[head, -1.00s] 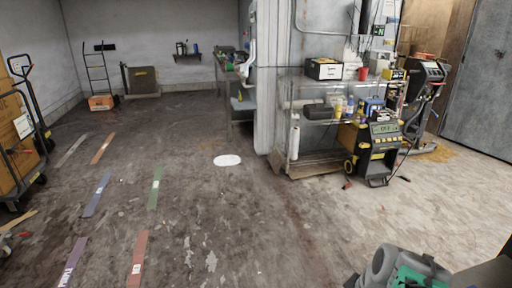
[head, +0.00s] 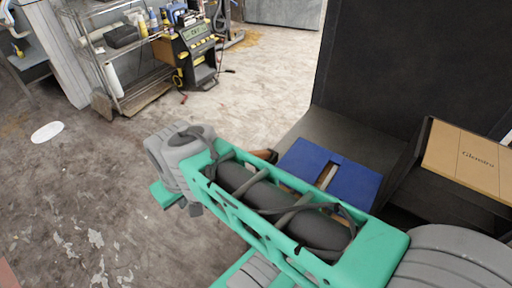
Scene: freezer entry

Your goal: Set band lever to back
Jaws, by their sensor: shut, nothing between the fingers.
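A blue panel (head: 352,187) lies on top of a dark unit at the right, partly covered by my arm. It has a slot with a pale strip (head: 327,176) in it. I cannot tell whether this strip is the band lever. A small orange-brown piece (head: 265,155) shows just left of the panel, mostly hidden behind my arm. My green and grey arm crosses the lower middle of the view. My gripper cannot be made out.
A dark upright panel (head: 420,60) stands behind the blue panel. A cardboard box (head: 465,155) sits at the right. A wire shelf (head: 120,60) and a yellow-black machine (head: 195,55) stand at the back left. The floor between (head: 250,100) is clear.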

